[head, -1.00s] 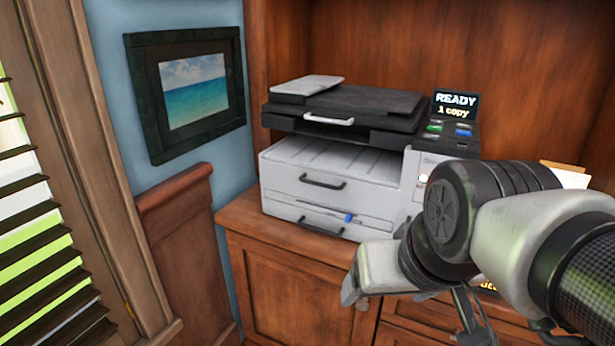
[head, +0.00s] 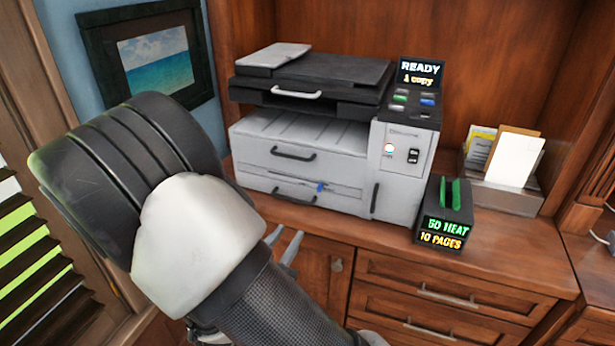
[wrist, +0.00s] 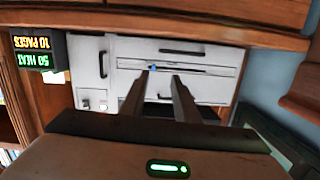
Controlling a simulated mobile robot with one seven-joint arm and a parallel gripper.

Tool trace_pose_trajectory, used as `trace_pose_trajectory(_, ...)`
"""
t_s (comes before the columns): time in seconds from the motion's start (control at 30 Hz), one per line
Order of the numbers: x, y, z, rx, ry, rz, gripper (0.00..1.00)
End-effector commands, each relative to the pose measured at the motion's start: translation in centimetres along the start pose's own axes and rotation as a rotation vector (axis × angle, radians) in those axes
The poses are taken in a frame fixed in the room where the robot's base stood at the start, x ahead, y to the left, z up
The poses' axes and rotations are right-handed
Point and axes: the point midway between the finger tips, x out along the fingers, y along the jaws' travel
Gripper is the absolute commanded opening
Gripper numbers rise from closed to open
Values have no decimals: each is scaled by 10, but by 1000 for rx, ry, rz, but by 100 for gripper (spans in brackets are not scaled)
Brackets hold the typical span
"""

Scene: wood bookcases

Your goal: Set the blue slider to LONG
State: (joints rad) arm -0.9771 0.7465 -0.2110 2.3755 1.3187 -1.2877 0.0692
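The blue slider (head: 321,187) is a small knob on a thin horizontal slot in the front of the printer's lower drawer (head: 300,190). It sits near the middle of the drawer front; no LONG label is readable. In the wrist view, which looks upside down, the slider (wrist: 152,68) lies just beyond the fingertips, between them across the picture. My gripper (wrist: 154,80) is open and empty, its two fingers apart. In the head view the fingers of my gripper (head: 284,245) show below and left of the slider, apart from the printer; the rest is behind my arm.
The printer (head: 400,180) stands on a wooden cabinet top (head: 500,240), its screen reading READY, 1 copy. A dark box (head: 446,215) reading 50 HEAT, 10 PAGES stands right of it. A paper holder (head: 505,190) is further right. A framed picture (head: 150,55) hangs left.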

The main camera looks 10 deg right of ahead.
Motion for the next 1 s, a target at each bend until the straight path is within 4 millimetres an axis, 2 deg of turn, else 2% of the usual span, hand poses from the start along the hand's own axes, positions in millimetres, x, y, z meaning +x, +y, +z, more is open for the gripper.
trace_pose_trajectory(0.17, -11, 9, -10, -60, 131, 21, 28)
trace_pose_trajectory(0.33, 4, 11, -13, -60, 143, 27, 28)
trace_pose_trajectory(0.8, 103, 13, -26, -60, 140, 26, 28)
trace_pose_trajectory(1.0, 139, 14, -31, -60, 140, 26, 28)
